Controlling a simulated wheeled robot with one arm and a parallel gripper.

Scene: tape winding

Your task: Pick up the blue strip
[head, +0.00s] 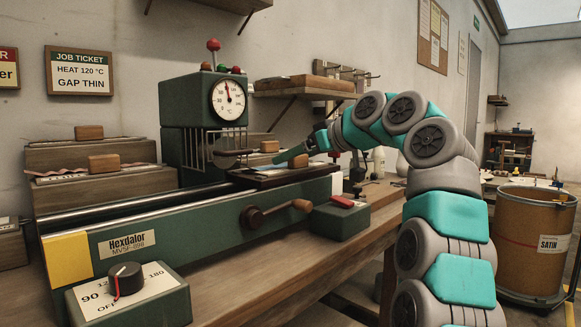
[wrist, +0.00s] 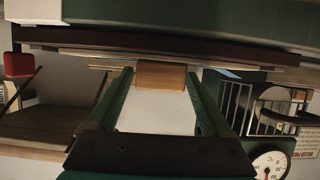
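A light blue patch, likely the blue strip (head: 262,159), shows on the dark tray (head: 262,181) of the green machine in the head view. My gripper (head: 283,156) reaches in low over the tray from the right. In the wrist view my gripper (wrist: 160,82) is open. A wooden block (wrist: 161,74) appears between its green fingertips, with little gap on either side. Whether the fingers touch it I cannot tell.
The dial housing (head: 203,105) with bars below stands just behind and left of the tray. A crank handle (head: 276,212) juts from the machine's front. More strips with wooden blocks lie on stepped stands (head: 92,178) at left. A brown drum (head: 535,238) stands at right.

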